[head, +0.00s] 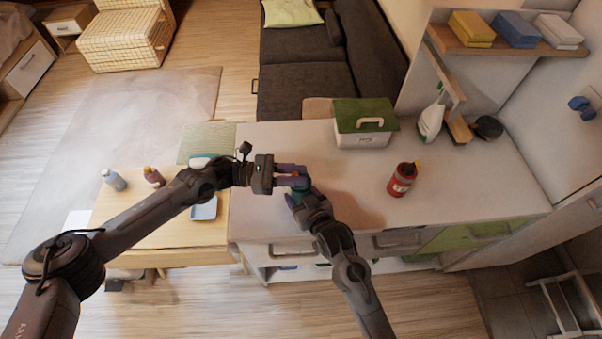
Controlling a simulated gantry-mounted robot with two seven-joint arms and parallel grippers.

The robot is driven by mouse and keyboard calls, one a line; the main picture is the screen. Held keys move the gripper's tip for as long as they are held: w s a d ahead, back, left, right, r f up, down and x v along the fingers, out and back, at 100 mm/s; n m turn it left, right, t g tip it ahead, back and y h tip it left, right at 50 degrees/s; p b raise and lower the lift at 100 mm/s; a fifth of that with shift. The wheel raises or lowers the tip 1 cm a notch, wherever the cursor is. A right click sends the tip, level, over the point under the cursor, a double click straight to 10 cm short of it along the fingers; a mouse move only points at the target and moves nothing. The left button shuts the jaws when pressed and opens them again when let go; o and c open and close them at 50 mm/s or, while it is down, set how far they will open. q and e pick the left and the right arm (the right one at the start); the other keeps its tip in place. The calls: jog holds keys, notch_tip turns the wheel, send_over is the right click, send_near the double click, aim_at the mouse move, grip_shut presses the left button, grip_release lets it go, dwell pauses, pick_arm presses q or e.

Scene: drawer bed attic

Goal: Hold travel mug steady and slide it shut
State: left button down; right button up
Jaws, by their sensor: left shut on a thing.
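A small teal object, which looks like the travel mug (302,189), is above or on the white counter, mostly hidden between my two grippers. A bit of orange shows near its top. My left gripper (290,177) comes in from the left with its fingers shut on the mug. My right gripper (298,197) comes up from below and is right at the mug's near side. Its fingers overlap the mug, so I cannot tell whether they are open or shut. The mug's lid and base are too small and covered to make out.
A red bottle (402,180) stands on the counter (450,195) to the right. A green-lidded box (362,123), a spray bottle (431,121) and a dark round item (487,127) are farther back. A wooden table (135,225) adjoins at left. Counter between grippers and red bottle is clear.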

pick_arm(q)
jog(key=c, duration=1.2)
grip_release()
jog(key=shift+w, duration=0.1)
jog(key=shift+c, duration=0.2)
pick_arm(e)
jog(key=shift+d, duration=0.3)
pick_arm(q)
jog(key=shift+o, duration=1.4)
pick_arm(e)
jog(key=shift+a, duration=0.1)
pick_arm(q)
jog(key=a, duration=1.2)
jog(key=shift+w, duration=0.1)
pick_arm(e)
jog(key=o, duration=1.2)
